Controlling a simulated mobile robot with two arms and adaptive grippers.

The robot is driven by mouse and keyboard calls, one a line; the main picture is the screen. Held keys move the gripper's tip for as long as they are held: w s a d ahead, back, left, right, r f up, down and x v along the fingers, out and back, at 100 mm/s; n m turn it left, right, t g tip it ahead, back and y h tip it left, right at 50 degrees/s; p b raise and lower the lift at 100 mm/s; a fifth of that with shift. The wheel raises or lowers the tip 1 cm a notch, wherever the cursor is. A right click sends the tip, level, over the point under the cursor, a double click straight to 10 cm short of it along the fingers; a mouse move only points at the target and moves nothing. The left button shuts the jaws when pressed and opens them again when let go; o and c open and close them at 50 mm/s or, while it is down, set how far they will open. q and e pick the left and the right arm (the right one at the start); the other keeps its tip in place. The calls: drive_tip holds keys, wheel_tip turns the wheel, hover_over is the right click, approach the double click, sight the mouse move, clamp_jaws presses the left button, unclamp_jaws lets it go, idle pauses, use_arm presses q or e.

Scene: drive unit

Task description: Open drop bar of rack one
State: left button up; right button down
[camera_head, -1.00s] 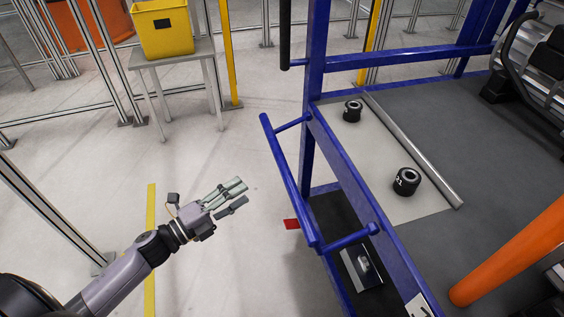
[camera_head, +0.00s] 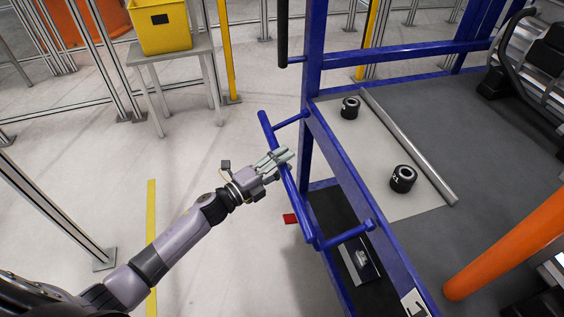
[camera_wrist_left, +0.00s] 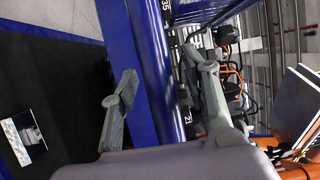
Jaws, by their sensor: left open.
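The drop bar (camera_head: 283,172) is a blue tubular U-shaped handle on the left side of the blue rack (camera_head: 350,170). It stands out from the rack on two short arms. My left gripper (camera_head: 284,158) is open at the upper middle of the long tube, its fingers overlapping it in the head view. In the left wrist view a blue bar (camera_wrist_left: 155,85) runs between the two spread grey fingers of my left gripper (camera_wrist_left: 163,85). I cannot tell whether the fingers touch it. My right gripper is not in view.
Two black cylindrical parts (camera_head: 403,178) (camera_head: 350,107) sit on the light rack shelf (camera_head: 425,200). A dark lower shelf (camera_head: 330,205) holds a small picture card (camera_head: 360,258). A yellow bin (camera_head: 163,27) stands on a table. An orange post (camera_head: 510,245) is at right.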

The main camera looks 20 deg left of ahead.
use_arm(q)
clamp_jaws()
idle(0.5)
idle(0.3)
